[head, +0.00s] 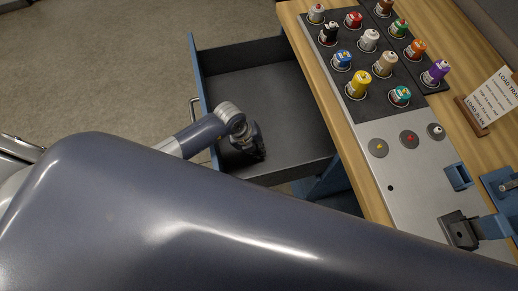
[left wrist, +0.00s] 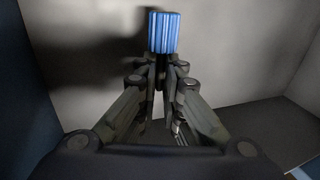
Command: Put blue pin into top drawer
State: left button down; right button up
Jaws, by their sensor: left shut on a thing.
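The blue pin (left wrist: 164,32), with a ribbed blue head, is held at the fingertips of my left gripper (left wrist: 160,68) in the left wrist view. In the head view this gripper (head: 247,145) is inside the open drawer (head: 197,60), near its front left part. The pin is hidden in the head view, behind the gripper. The drawer is pulled out from the wooden-topped bench and its dark floor looks empty. I cannot tell whether the pin touches the floor. My right gripper is not in view.
On the bench (head: 296,22) stands a dark rack (head: 355,106) with several coloured-capped pieces, one of them blue (head: 343,60). My arm link covers the bottom of the head view.

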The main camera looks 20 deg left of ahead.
pick_arm(q)
jog(key=shift+f, duration=1.65)
jog(key=c, duration=2)
grip_release()
jog(key=shift+f, duration=0.1)
jog(key=v, duration=1.2)
